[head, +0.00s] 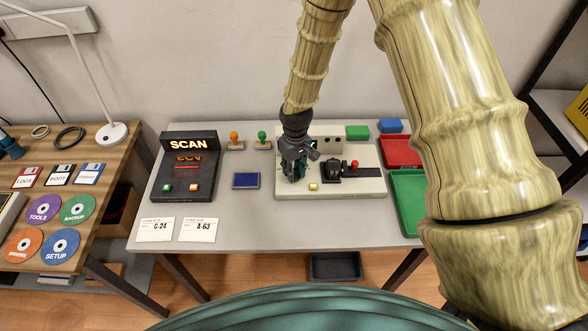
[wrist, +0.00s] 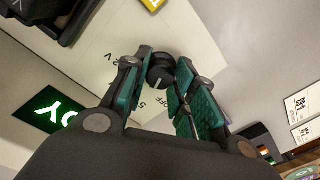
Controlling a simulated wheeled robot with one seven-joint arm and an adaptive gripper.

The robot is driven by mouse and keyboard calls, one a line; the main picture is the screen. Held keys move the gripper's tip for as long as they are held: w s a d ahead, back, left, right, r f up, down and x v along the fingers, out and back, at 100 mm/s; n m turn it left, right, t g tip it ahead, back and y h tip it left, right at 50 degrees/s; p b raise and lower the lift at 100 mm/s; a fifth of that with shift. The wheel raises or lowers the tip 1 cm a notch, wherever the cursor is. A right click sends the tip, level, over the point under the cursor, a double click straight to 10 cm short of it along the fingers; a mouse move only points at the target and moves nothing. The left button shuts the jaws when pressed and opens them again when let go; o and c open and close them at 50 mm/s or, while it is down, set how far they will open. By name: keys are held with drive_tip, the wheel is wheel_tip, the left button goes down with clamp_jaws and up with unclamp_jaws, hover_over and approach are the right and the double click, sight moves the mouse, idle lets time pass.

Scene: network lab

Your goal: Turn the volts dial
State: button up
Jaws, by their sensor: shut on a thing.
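The volts dial (wrist: 160,72) is a small black round knob with a pale line on its face, on the cream panel of a bench device (head: 368,189). In the wrist view, markings "OFF", "5" and "V" are printed around it. My gripper (wrist: 163,82) is above the panel with its two green-padded fingers closed about the knob. In the head view my gripper (head: 294,172) is over the left part of the device and hides the dial. A lit green sign (wrist: 52,110) shows beside the dial in the wrist view.
The device also carries a yellow button (head: 314,187), a black block (head: 333,172) and a red-tipped lever (head: 354,165). A SCAN unit (head: 186,145) and a blue pad (head: 246,181) stand left. Red (head: 399,137) and green (head: 392,203) trays lie right. Two cards (head: 155,230) lie at the front left.

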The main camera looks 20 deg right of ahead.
sight(295, 171)
drive_tip(key=o, duration=1)
drive_tip(key=shift+o, duration=0.2)
drive_tip(key=shift+r, duration=0.15)
wheel_tip(295, 171, up, 12)
drive_tip(key=shift+d, duration=0.15)
drive_tip(key=shift+w, duration=0.1)
